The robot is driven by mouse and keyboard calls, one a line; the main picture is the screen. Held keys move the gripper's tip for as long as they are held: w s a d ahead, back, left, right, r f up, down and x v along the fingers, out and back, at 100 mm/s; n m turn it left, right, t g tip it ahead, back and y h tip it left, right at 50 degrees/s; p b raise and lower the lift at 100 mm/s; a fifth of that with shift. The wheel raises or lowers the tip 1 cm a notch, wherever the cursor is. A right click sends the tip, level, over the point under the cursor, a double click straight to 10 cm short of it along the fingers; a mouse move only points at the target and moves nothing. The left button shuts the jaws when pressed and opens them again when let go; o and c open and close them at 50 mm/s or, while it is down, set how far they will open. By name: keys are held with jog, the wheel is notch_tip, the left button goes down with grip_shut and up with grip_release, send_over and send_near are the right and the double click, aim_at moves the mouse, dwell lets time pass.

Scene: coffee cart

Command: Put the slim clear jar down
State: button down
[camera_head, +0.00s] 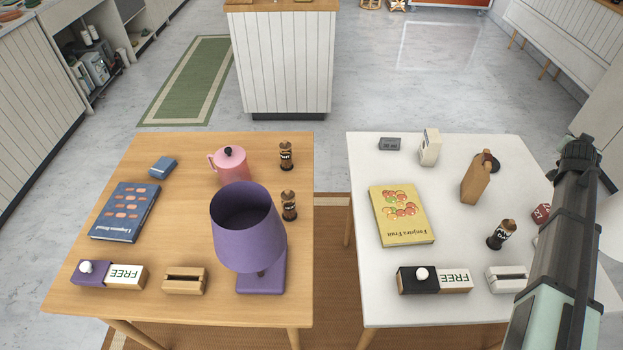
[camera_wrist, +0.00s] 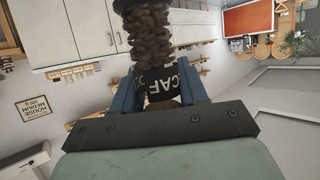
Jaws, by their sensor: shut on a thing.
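The jar's far end runs past the top of that view. In the head view my arm comes up along the right edge, over the right side of the white table (camera_head: 455,275). The held jar cannot be made out clearly there.
The white table carries a yellow book (camera_head: 402,216), a brown bag (camera_head: 475,178), a white carton (camera_head: 429,147), a dark-labelled jar (camera_head: 501,234) and a FREE block (camera_head: 435,280). The wooden table (camera_head: 190,230) holds a purple lamp (camera_head: 247,228), a pink pot (camera_head: 231,166) and a blue book (camera_head: 126,212).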

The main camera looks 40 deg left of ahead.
notch_tip(320, 180, up, 8)
jog(key=shift+r, duration=0.1)
jog(key=s+a+f+n+g+y, duration=0.2)
jog(key=s+a+n+y, duration=0.35)
jog(key=a, duration=0.85)
jog(key=s+a+f+n+g+y, duration=0.2)
jog(key=s+a, duration=0.7)
jog(key=a, duration=0.5)
jog(key=s+a+f+n+g+y, duration=0.15)
jog(key=s+a+n+y, duration=0.25)
jog(key=s+a, duration=0.7)
jog(key=s+a+r+n+g, duration=0.2)
jog(key=s+a+n+g, duration=0.25)
jog(key=s+a, duration=0.65)
jog(key=s+a+r+n+g, duration=0.1)
jog(key=s+a+n+g, duration=0.4)
jog(key=s, duration=0.9)
jog(key=s+a+r+n+g, duration=0.2)
jog(key=s+a+n+g, duration=0.3)
jog(key=s+a, duration=0.65)
jog(key=shift+m+g+y, duration=0.25)
jog(key=shift+m+g, duration=0.15)
jog(key=shift+m, duration=0.2)
jog(key=f, duration=0.7)
jog(key=s+d+f, duration=0.1)
jog(key=f, duration=1.3)
jog(key=shift+s+d, duration=0.15)
jog(key=shift+d, duration=0.05)
jog(key=shift+f, duration=0.1)
